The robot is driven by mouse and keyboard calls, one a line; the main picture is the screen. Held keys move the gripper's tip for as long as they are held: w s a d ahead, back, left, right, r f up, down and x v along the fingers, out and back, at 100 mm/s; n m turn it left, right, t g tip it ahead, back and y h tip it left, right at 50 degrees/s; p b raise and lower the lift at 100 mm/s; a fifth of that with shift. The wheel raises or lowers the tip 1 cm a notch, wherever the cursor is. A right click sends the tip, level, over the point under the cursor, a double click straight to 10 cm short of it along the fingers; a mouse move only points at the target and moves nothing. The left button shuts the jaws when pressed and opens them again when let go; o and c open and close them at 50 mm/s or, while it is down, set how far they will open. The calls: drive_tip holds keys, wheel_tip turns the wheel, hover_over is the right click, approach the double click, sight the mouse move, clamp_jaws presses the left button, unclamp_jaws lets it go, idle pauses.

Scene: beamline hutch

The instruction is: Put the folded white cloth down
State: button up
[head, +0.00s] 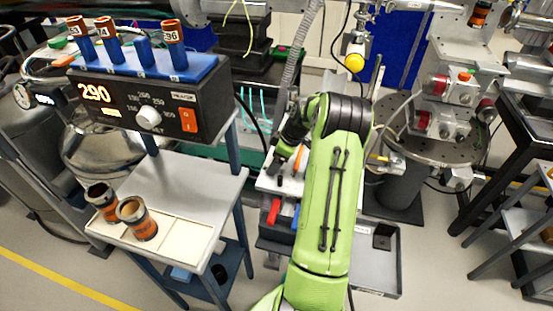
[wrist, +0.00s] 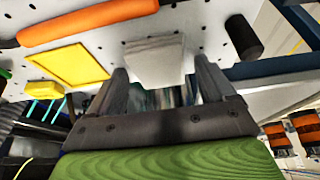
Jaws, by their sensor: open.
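The folded white cloth (wrist: 157,58) shows in the wrist view as a small, flat-sided white stack against the perforated white board (wrist: 205,28). My gripper (wrist: 161,76) is open, with one dark finger on each side of the cloth's near end. I cannot tell whether the fingers touch it. In the head view my gripper (head: 284,147) is partly hidden behind my green arm over the small cart, and I cannot make out the cloth there.
Near the cloth on the board are an orange bar (wrist: 88,20), a yellow square (wrist: 68,65), a yellow block (wrist: 45,91) and a black cylinder (wrist: 243,37). In the head view, a bench (head: 190,185) at left holds two orange-banded cups (head: 137,218) and a heater box (head: 150,100).

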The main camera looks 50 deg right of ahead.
drive_tip(key=p+v, duration=0.2)
drive_tip(key=v, duration=1)
drive_tip(key=shift+r+p, duration=0.15)
drive_tip(key=shift+p, duration=0.15)
drive_tip(key=shift+d, duration=0.1)
